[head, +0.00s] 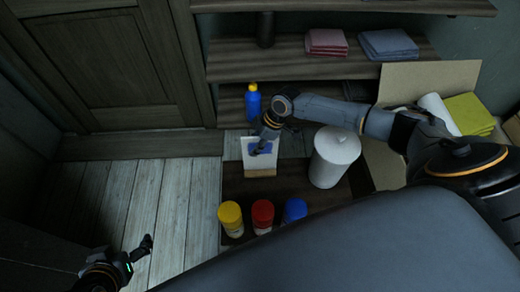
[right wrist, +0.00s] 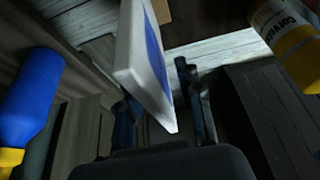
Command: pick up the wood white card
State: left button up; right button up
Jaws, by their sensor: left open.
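The wood white card (head: 248,158) stands upright on the dark low shelf, with a blue patch on its face and a wooden strip at its foot. My right gripper (head: 262,148) is at the card, covering part of it. In the right wrist view the white card (right wrist: 145,60) reaches between the two fingers of my right gripper (right wrist: 160,108). The fingers are apart, with a gap between the card and the right-hand finger; whether the other finger touches it I cannot tell. My left gripper (head: 140,250) is open and empty at the lower left, far from the card.
A white lidded canister (head: 334,158) stands right of the card. Yellow (head: 230,216), red (head: 262,213) and blue (head: 294,210) jars stand in front. A blue bottle (head: 253,103) with a yellow cap is behind. Folded cloths (head: 327,41) lie on the upper shelf. The left floor is clear.

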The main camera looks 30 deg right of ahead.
jog(key=shift+f, duration=0.25)
dwell(0.4)
grip_shut()
